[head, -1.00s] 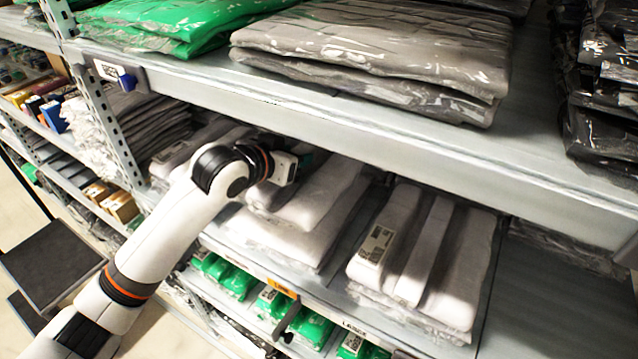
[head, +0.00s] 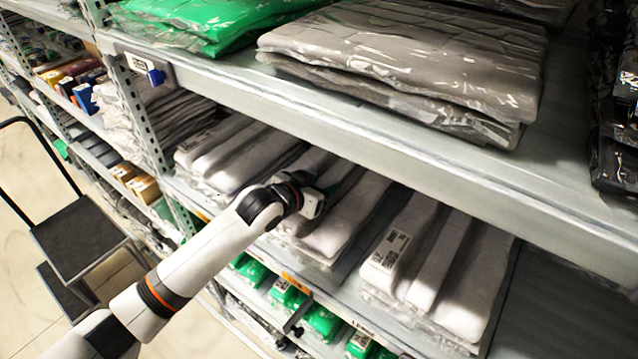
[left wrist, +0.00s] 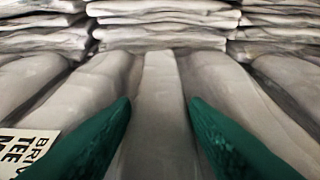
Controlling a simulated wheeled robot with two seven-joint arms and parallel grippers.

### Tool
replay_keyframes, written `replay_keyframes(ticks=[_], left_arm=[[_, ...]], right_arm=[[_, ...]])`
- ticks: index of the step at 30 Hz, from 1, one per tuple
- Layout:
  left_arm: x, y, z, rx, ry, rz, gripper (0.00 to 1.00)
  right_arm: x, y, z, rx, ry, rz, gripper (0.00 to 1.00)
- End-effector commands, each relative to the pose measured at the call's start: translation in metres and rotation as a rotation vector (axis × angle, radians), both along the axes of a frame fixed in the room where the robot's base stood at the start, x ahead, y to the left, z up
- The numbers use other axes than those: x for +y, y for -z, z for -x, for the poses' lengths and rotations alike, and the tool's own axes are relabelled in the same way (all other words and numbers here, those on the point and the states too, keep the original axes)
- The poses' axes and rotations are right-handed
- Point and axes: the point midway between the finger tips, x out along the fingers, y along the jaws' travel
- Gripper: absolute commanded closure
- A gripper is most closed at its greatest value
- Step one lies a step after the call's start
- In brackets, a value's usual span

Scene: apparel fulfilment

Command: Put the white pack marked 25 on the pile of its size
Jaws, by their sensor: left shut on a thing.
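White packs lie in piles on the middle shelf: a left pile (head: 235,158), a middle pile (head: 350,222) and a right pile (head: 455,275). My left gripper (head: 318,203) is over the middle pile, under the upper shelf board. In the left wrist view its green fingers (left wrist: 160,125) stand apart with a white pack (left wrist: 158,85) between them, gripped. A label (left wrist: 50,148) at lower left reads partly "BRI", "TEE", "M"; a finger covers the rest. I can read no 25 on any pack. My right gripper is not in view.
The upper shelf board (head: 400,150) hangs close above the piles and carries grey packs (head: 420,60) and green packs (head: 200,25). Green packs (head: 320,320) lie on the shelf below. A shelf upright (head: 135,100) stands left. Bare shelf shows right of the right pile.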

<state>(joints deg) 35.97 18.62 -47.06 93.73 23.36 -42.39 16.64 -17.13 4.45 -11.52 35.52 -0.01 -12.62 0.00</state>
Motion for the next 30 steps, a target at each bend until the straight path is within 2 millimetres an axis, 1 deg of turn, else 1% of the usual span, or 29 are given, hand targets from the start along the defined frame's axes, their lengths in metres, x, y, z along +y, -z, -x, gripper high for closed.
replay_keyframes(ticks=[5, 6, 8, 9, 10, 20, 25, 30], left_arm=[[0.000, 0.000, 0.000, -0.002, 0.000, 0.001, 0.93], [0.000, 0.002, 0.000, 0.000, 0.000, 0.000, 0.57], [0.000, 0.001, 0.000, 0.000, 0.000, 0.000, 0.47], [0.000, 0.001, 0.000, 0.000, 0.000, 0.000, 0.41], [0.000, 0.001, 0.000, 0.000, 0.000, 0.000, 0.37], [0.000, -0.001, 0.000, 0.000, 0.000, 0.000, 0.37], [0.011, -0.007, 0.014, -0.001, 0.000, -0.001, 0.37], [0.029, -0.022, 0.039, -0.001, 0.001, 0.000, 0.37]], right_arm=[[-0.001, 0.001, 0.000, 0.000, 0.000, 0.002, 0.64], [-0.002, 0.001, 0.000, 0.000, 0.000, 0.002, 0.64], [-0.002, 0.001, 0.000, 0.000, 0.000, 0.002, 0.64], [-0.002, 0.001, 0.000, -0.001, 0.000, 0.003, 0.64], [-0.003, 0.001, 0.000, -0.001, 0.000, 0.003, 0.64], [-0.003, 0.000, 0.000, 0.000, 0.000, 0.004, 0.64], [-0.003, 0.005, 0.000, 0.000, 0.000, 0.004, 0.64], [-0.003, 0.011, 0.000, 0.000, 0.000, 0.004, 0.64]])
